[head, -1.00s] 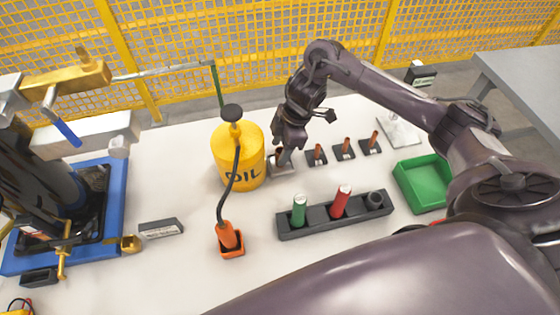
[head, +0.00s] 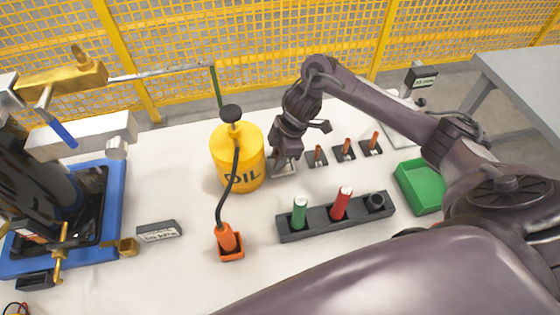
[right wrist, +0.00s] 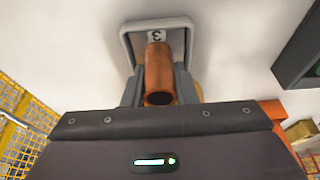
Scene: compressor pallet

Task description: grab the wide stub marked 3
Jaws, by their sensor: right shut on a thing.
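The wide copper stub (right wrist: 159,75) stands in a grey holder (right wrist: 184,36) marked 3, seen in the right wrist view. My right gripper (right wrist: 160,92) is shut on the stub, with one finger on each side of it. In the head view the right gripper (head: 285,160) is low over the table, just right of the yellow oil can, and hides most of the stub and its holder. My left gripper does not show.
The yellow oil can (head: 238,160) stands close beside the right gripper. Several small stubs in dark holders (head: 344,150) sit to the right. A dark rack (head: 320,221) with green and red cylinders lies nearer, beside a green tray (head: 421,186). A blue-based compressor (head: 110,210) is at left.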

